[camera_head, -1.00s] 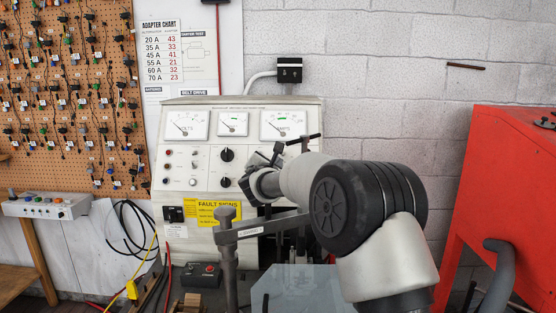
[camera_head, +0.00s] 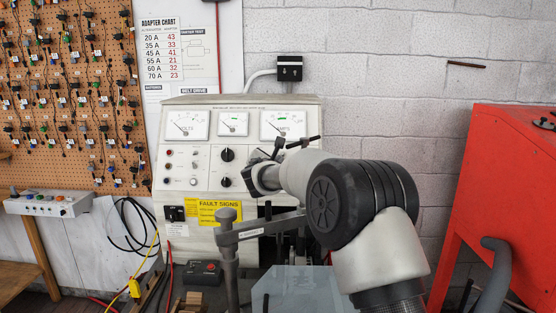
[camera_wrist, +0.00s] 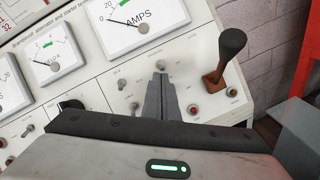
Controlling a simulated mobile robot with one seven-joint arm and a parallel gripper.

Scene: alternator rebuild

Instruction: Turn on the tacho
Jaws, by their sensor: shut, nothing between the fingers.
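The white test bench panel (camera_head: 200,150) stands against the wall with volts, middle and amps gauges along its top. No part of it can be read as the tacho; the small switch labels are illegible. In the wrist view my gripper (camera_wrist: 160,82) is shut and empty, pointing at the panel below the amps gauge (camera_wrist: 135,25). A small grey toggle or post (camera_wrist: 160,65) shows just beyond its fingertips; I cannot tell whether they touch. Another toggle (camera_wrist: 134,107) is to the left, and a red lamp or button (camera_wrist: 192,109) to the right. My arm hides the panel's lower right in the head view.
A lever with a black knob (camera_wrist: 231,44) sticks out right of the fingers. A steel clamp arm (camera_head: 262,226) stands in front of the bench. A black box with a red button (camera_head: 203,272) lies below the panel. A red cabinet (camera_head: 500,180) stands at right.

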